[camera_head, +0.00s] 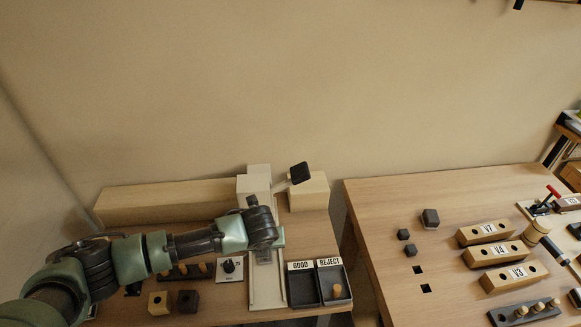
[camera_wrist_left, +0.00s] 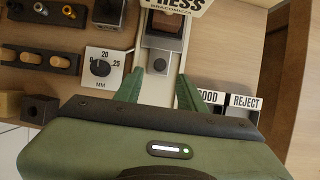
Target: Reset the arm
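My left arm comes in from the left in the head view and reaches over the left bench. Its left gripper (camera_head: 270,240) is over the base of the white press (camera_head: 253,188), partly hidden by my wrist. In the left wrist view the two green fingers of the left gripper (camera_wrist_left: 158,84) are spread apart with nothing held between them. The press column and a dark block (camera_wrist_left: 165,47) in it show beyond the fingers. My right gripper is in neither view.
A black-handled lever (camera_head: 299,173) sticks up from the press. GOOD (camera_head: 301,268) and REJECT (camera_head: 329,263) trays stand right of it; a peg (camera_head: 337,290) is in REJECT. A dial panel (camera_head: 230,268) stands left. The right bench (camera_head: 385,215) holds numbered wooden blocks (camera_head: 496,253).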

